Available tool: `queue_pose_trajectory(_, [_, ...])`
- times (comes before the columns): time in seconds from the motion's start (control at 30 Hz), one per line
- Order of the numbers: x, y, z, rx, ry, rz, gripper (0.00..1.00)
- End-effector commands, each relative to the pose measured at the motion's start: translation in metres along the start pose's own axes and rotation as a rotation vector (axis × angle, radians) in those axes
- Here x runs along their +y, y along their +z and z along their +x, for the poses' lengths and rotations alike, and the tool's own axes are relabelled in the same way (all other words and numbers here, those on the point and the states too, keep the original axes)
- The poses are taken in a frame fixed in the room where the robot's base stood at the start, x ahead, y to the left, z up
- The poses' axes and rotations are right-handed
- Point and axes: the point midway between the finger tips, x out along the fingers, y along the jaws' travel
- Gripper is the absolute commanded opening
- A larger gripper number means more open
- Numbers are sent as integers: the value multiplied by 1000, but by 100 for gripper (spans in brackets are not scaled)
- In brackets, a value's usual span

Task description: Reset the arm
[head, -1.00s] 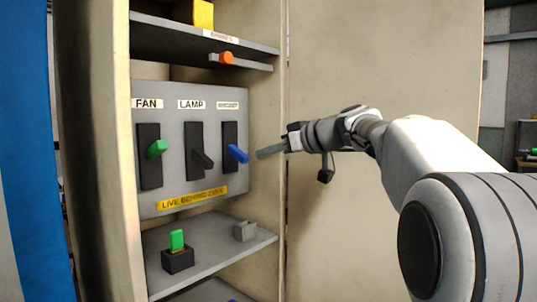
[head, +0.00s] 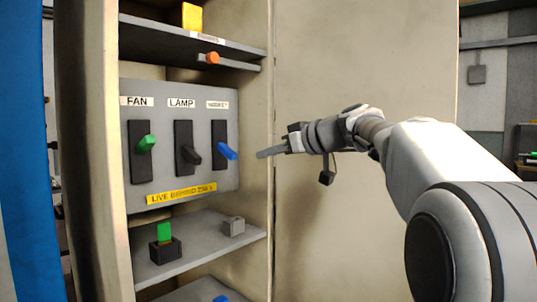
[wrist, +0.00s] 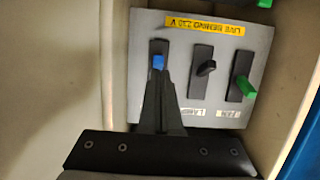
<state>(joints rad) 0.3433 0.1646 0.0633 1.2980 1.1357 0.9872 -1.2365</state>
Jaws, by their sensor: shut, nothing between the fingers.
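My gripper (head: 264,154) is shut and empty, reaching from the right toward the grey switch panel (head: 180,185) in the cabinet. In the head view its tip is right of the blue-handled switch (head: 228,152), with a gap between. In the wrist view, which is upside down, the closed fingers (wrist: 160,82) overlap that switch's slot, just below the blue handle (wrist: 158,62). The FAN switch has a green handle (head: 147,142) tilted up. The LAMP switch has a black handle (head: 192,155) tilted down, and the blue handle also tilts down. The third label is too blurred to read.
The lower shelf (head: 195,240) holds a green piece in a black base (head: 165,252) and a small grey block (head: 233,227). The cabinet's side walls flank the panel.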

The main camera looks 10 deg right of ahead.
Motion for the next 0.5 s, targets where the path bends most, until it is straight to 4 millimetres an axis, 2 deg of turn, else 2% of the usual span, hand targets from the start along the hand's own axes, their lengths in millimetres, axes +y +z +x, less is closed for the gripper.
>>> queue_pose_trajectory(0.17, [-2, 1, 0, -5, 0, 3, 0])
queue_pose_trajectory(0.27, [-15, 10, -3, -42, 1, 25, 0])
queue_pose_trajectory(0.37, [-40, 33, -11, -124, 12, 74, 0])
queue_pose_trajectory(0.5, [-85, 85, -33, -284, 56, 169, 0])
